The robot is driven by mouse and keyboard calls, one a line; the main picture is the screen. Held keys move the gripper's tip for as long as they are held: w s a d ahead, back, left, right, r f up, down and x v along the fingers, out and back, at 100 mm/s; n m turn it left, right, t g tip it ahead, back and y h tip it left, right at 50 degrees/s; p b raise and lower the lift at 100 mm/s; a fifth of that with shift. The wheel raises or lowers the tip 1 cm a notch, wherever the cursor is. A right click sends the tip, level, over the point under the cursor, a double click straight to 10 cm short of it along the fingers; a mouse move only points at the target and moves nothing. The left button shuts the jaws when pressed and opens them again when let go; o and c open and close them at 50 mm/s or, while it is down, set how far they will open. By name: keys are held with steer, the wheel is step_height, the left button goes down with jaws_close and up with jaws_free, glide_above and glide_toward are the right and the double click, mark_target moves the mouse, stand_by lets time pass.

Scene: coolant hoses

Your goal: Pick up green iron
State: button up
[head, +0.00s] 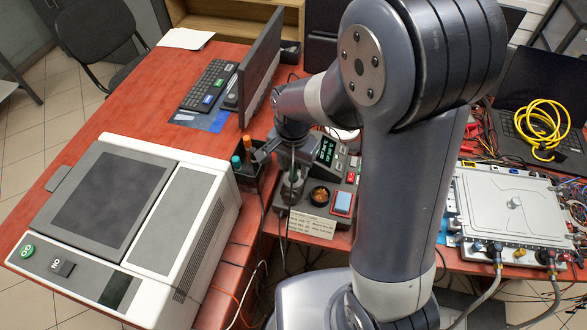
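The green iron (236,162) stands with its green handle end up in a dark holder (247,178) beside the grey-white machine. Only its top shows clearly; its lower part is hidden in the holder. An orange-handled iron (247,143) stands just behind it. My gripper (275,168) hangs just right of the irons, pointing down. Its fingers look spread apart, with nothing seen between them. One finger is close to the holder, but I cannot tell whether it touches. The green iron is apart from the gripper.
A control station (325,190) with buttons and a display stands right of the holder. A large grey-white machine (135,230) fills the left. A monitor (260,65) and keyboard (210,84) are behind. A metal unit with hoses (515,205) and yellow cable (541,125) lie right.

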steer(key=shift+f, duration=0.8)
steer(key=shift+c, duration=0.2)
jaws_close()
